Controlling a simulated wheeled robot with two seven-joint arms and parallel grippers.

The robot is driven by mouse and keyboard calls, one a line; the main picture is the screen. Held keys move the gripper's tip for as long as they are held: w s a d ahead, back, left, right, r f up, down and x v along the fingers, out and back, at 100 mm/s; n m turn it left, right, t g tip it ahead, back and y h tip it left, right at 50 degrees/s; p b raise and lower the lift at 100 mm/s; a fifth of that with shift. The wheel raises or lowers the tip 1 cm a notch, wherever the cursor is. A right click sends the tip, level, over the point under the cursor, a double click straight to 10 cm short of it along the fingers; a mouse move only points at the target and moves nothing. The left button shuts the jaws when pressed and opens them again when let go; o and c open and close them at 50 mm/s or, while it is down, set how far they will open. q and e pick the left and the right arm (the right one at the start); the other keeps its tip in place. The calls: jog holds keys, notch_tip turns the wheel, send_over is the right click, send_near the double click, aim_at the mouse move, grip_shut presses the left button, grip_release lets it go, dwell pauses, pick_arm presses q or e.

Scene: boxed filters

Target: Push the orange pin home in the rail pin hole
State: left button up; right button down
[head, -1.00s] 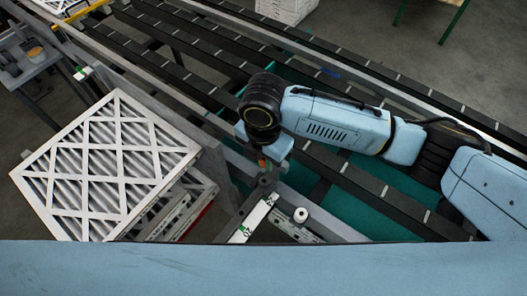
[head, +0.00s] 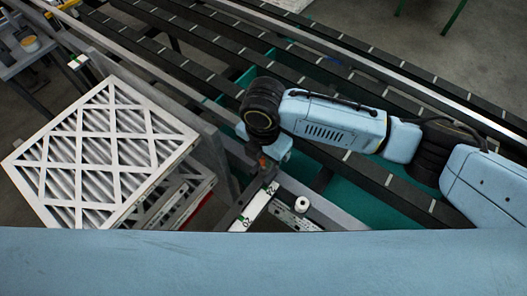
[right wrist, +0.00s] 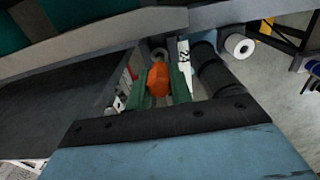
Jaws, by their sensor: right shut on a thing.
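The orange pin (right wrist: 159,80) is between the two green fingers of my right gripper (right wrist: 161,88) in the right wrist view. The gripper is shut on it. In the head view the pin is a small orange-red spot (head: 263,162) under my right wrist, at the near end of the grey rail (head: 322,212). The rail also crosses the top of the right wrist view (right wrist: 95,38). The pin hole itself is hidden, so I cannot tell how deep the pin sits. My left gripper is not in view.
A stack of white-framed pleated filters (head: 100,150) stands at the left, beside a grey upright panel (head: 212,155). A numbered white strip (head: 252,207) and a white roll (head: 301,204) lie close to the gripper. Black slatted conveyor rails (head: 190,68) run behind.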

aim_at(263, 164)
jog(key=shift+f+p, duration=0.1)
jog(key=shift+p, duration=1)
dwell(1.6)
jog(key=shift+f+b, duration=0.85)
jog(key=shift+f, duration=0.95)
jog(key=c, duration=1.2)
grip_release()
jog(key=shift+o, duration=0.2)
notch_tip(263, 164, up, 13)
jog(key=shift+r+b, duration=0.2)
jog(key=shift+b, duration=0.2)
